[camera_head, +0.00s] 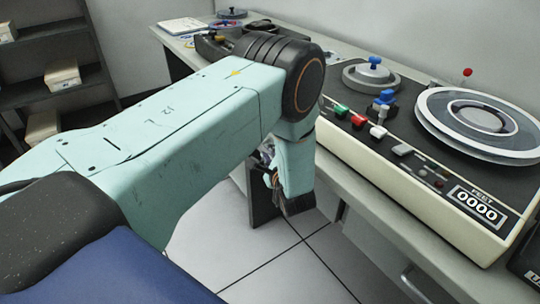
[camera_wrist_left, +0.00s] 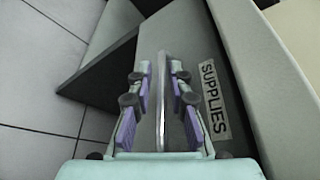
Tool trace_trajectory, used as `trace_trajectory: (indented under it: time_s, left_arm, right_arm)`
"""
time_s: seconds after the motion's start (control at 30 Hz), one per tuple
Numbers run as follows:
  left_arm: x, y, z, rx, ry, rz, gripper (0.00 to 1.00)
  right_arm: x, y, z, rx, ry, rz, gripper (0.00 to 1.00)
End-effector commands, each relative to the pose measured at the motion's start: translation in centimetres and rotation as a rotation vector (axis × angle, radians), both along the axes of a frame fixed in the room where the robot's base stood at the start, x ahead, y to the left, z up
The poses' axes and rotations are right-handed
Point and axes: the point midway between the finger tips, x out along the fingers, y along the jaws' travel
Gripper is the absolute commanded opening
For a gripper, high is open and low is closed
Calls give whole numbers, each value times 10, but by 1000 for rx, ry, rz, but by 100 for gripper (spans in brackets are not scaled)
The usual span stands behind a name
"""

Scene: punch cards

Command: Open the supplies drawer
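The supplies drawer's grey front (camera_wrist_left: 205,60) fills the middle right of the left wrist view, with a white SUPPLIES label (camera_wrist_left: 214,98) on it. A thin metal handle (camera_wrist_left: 162,105) runs lengthwise between the fingers of my left gripper (camera_wrist_left: 161,85). The fingers are apart, one on each side of the handle, with gaps showing. I cannot tell how deep the handle sits between them. In the head view my left gripper (camera_head: 272,182) points down beside the desk, and the arm and wrist hide the drawer. My right gripper is not in view.
The desk (camera_head: 345,180) carries a cream tape machine (camera_head: 400,205) with reels and coloured knobs. Another drawer handle (camera_head: 414,284) shows at the lower right. Tiled floor (camera_head: 225,240) is clear. Shelves (camera_head: 60,60) stand at the left.

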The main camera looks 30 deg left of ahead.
Motion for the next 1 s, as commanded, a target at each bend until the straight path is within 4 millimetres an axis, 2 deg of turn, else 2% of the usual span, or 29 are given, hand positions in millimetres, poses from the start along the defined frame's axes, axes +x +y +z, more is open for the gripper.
trace_trajectory:
  time_s: [0.33, 0.57, 1.0]
  left_arm:
    - [6, 0, -1, -1, 0, -4, 18]
    - [6, 0, -1, 0, -1, -4, 0]
    - [5, 0, -1, -1, 1, -5, 0]
  right_arm:
    - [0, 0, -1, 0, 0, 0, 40]
    - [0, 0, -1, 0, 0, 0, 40]
    - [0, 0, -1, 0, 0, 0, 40]
